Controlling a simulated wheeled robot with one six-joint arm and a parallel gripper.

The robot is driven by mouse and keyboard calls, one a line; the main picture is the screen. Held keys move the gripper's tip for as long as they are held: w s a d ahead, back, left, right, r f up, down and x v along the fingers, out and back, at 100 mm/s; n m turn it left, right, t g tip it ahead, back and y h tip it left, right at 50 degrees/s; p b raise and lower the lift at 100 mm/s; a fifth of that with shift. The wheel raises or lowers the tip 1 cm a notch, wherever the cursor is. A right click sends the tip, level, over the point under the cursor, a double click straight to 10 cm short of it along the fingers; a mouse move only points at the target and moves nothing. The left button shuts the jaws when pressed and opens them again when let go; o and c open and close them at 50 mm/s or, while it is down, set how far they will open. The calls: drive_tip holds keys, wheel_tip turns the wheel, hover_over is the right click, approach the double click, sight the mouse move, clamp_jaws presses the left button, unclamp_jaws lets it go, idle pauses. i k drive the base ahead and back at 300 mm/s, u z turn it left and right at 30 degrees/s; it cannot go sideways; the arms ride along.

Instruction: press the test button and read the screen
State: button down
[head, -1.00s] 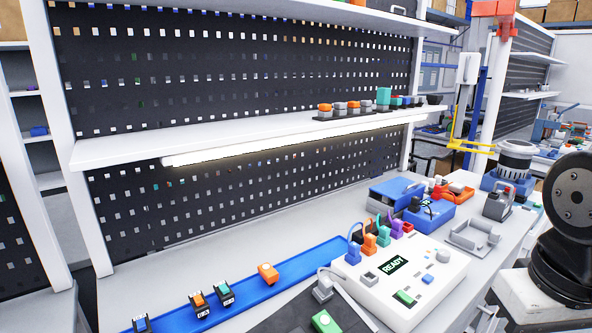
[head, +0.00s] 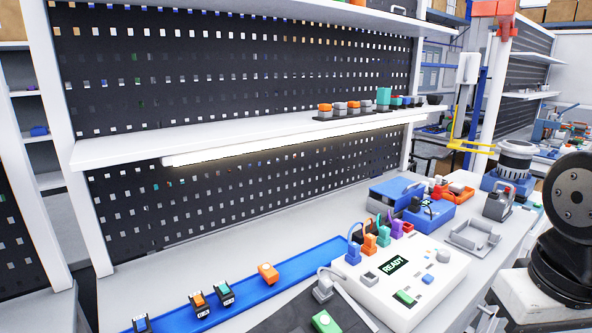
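A white test box (head: 430,284) stands on the bench at the lower right of the head view. Its dark screen (head: 394,266) shows "READY" in green letters. A green button (head: 404,297) sits on its top near the front. A small grey socket (head: 370,278) and small blue buttons (head: 428,279) are also on the top. I cannot tell from any label which one is the test button. Several coloured plugs (head: 369,242) stand along its back edge. My gripper is not in view; only dark joints of my arm show at the right edge.
A green-topped block (head: 325,322) lies on a dark mat in front. A blue case (head: 397,192) and grey fixture (head: 474,238) stand behind. A lit shelf (head: 250,137) overhangs the bench.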

sight(427, 279)
drive_tip(key=u, duration=1.1)
drive_tip(key=k, duration=0.4)
drive_tip(key=z, duration=0.55)
